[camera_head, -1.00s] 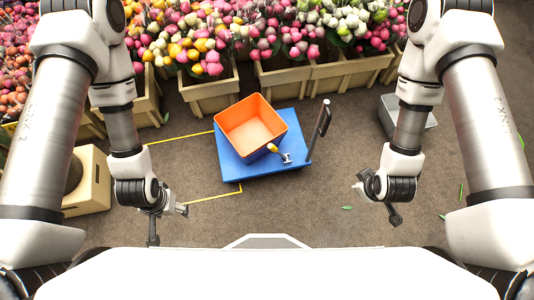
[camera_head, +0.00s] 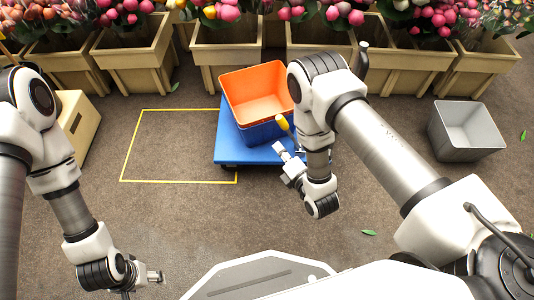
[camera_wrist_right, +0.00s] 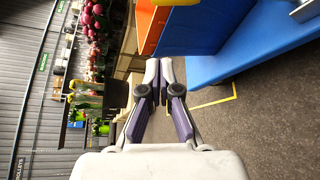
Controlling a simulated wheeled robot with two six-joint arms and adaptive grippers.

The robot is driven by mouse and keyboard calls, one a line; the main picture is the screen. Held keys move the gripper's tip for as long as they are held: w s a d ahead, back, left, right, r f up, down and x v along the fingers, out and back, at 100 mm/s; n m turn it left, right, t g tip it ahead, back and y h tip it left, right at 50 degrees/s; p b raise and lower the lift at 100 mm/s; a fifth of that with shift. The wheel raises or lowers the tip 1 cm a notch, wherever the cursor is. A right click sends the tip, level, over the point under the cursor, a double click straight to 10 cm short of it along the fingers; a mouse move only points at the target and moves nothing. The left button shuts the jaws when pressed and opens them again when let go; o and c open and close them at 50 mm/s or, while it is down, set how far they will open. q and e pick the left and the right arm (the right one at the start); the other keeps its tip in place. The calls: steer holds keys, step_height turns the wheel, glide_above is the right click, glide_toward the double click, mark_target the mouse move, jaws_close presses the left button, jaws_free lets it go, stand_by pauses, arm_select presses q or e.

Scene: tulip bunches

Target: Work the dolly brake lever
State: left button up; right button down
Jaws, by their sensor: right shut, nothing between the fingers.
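The blue dolly (camera_head: 228,152) stands on the floor in the head view. An orange crate (camera_head: 255,92) sits on it, above a blue one (camera_head: 262,132). The brake lever shows by its yellow tip (camera_head: 282,123) at the dolly's near right side; the tip is also at the top of the right wrist view (camera_wrist_right: 177,2). My right gripper (camera_head: 283,153) is shut and empty, just short of the lever, with its fingertips (camera_wrist_right: 159,68) apart from the yellow tip. My right arm hides the dolly's right end. My left gripper (camera_head: 143,284) is open and empty, low at the left.
A yellow floor outline (camera_head: 150,181) lies left of the dolly, with bare floor inside. Wooden planters (camera_head: 140,68) of tulips line the back. A grey bin (camera_head: 468,153) stands at right, a tan box (camera_head: 78,125) at left.

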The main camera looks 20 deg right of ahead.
mark_target(291, 134)
steer(key=w+f+b, duration=0.1)
steer(key=w, duration=0.2)
steer(key=w+a+f+b, duration=0.1)
steer(key=w+f+b, duration=0.1)
steer(key=w+a+f+b, duration=0.1)
steer(key=w, duration=0.2)
steer(key=shift+w+f+b, duration=0.25)
steer(key=shift+w+b, duration=0.05)
steer(key=shift+b, duration=0.1)
steer(key=d, duration=0.1)
steer(key=d+r+b, duration=0.1)
steer(key=d, duration=0.1)
steer(key=shift+w+r, duration=0.2)
steer(key=shift+r, duration=0.05)
arm_select(q)
step_height(291, 134, down, 8)
steer(key=shift+w, duration=0.15)
arm_select(e)
steer(key=shift+d+r, duration=0.25)
arm_select(q)
steer(key=shift+r, duration=0.1)
